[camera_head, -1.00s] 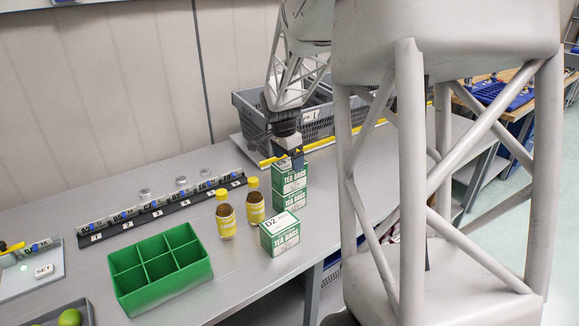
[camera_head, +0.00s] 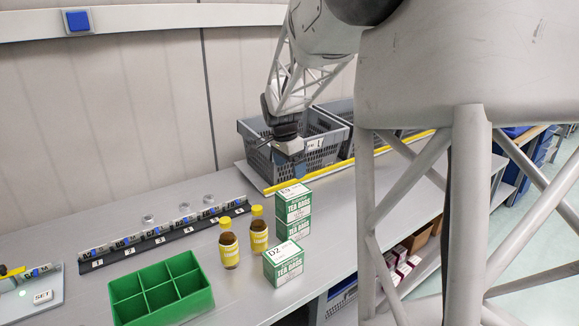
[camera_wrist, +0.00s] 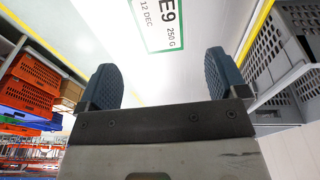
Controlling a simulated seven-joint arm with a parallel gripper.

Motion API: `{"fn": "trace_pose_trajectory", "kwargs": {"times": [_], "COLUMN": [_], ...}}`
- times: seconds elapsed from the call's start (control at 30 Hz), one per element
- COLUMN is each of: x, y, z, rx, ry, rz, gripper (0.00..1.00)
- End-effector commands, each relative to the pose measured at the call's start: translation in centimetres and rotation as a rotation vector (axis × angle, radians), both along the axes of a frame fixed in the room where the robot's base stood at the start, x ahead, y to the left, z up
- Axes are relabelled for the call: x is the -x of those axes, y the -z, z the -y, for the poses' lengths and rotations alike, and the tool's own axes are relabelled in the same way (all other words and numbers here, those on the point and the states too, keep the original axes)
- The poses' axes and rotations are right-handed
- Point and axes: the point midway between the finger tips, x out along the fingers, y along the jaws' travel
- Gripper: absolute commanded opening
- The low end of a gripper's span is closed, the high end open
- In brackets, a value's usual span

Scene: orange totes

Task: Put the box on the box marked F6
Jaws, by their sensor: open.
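Two green-and-white tea boxes stand stacked on the bench in the head view. The upper box (camera_head: 294,198) sits squarely on the lower box (camera_head: 294,233), whose top marking is covered. In the wrist view the top label of the upper box (camera_wrist: 160,22) reads E9, 250 G, 12 DEC. Another tea box, marked D2 (camera_head: 283,265), stands alone in front of the stack. My gripper (camera_head: 292,168) is above and apart from the stack. In the wrist view my gripper (camera_wrist: 162,62) has its two blue fingers spread with nothing between them.
Two bottles with yellow caps (camera_head: 229,248) stand left of the boxes. A green compartment tray (camera_head: 160,290) is at the front left, and a numbered rack (camera_head: 165,236) lies behind it. Grey crates (camera_head: 262,165) stand at the back behind a yellow strip. Bare bench lies right of the stack.

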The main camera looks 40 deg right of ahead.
Motion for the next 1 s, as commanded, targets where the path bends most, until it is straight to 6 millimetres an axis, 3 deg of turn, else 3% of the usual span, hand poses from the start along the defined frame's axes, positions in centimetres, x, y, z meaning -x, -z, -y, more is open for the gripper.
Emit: {"fn": "trace_pose_trajectory", "kwargs": {"times": [0.4,0.57,0.77,1.0], "x": [0.0,0.5,2.4,7.0], "y": [0.0,-0.3,-1.5,-3.1], "z": [-0.1,-1.0,-4.4,-10.9], "rx": [0.0,-0.001,-0.004,-0.004], "ry": [-0.002,-0.035,-0.162,-0.425], "rz": [0.0,0.001,0.006,0.014], "gripper": [0.91,0.91,0.91,0.91]}}
